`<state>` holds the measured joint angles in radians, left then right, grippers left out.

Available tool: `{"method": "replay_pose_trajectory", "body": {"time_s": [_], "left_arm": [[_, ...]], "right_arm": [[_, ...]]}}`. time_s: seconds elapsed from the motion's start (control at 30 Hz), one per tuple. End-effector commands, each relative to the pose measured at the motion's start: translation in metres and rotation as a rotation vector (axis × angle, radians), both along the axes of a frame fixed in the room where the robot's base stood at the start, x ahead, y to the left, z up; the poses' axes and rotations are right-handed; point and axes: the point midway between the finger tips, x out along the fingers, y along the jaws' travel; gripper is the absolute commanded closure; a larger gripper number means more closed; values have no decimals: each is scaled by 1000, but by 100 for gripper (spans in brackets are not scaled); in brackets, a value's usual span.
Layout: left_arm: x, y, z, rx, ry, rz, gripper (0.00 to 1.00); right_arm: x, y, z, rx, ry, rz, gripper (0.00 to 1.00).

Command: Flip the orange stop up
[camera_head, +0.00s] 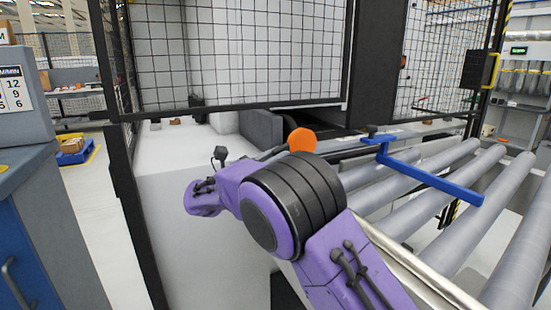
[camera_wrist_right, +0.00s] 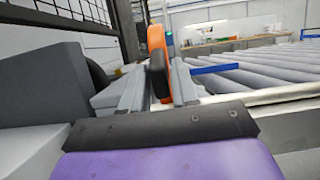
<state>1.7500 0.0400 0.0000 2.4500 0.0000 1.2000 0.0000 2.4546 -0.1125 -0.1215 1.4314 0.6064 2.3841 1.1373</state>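The orange stop (camera_head: 302,140) shows in the head view as a rounded orange piece at the left end of the roller conveyor, just above my purple right arm. In the right wrist view the stop (camera_wrist_right: 156,42) stands upright, orange above and at the edge, with a dark face towards me. My right gripper (camera_wrist_right: 159,75) has its two grey fingers apart, one on each side of the stop's lower part. The right finger looks very close to it; contact is unclear. In the head view the arm hides most of this gripper. My left gripper is not in view.
A blue bar (camera_head: 425,172) lies across the grey rollers (camera_head: 455,195) to the right of the stop. A black mesh fence (camera_head: 240,55) stands behind. A grey block (camera_wrist_right: 40,85) is close on the left in the wrist view. A blue-grey cabinet (camera_head: 40,230) stands at far left.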

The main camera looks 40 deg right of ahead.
Motion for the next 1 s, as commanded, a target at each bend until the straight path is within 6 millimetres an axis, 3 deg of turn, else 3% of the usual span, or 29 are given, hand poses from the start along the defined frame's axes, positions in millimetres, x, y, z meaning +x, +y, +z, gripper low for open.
{"method": "replay_pose_trajectory", "body": {"time_s": [0.37,0.73,1.0], "left_arm": [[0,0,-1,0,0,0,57],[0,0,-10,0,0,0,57],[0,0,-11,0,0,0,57]], "right_arm": [[1,4,-2,0,-1,1,57],[21,76,-32,-2,1,4,57],[26,95,-39,1,1,0,57]]}}
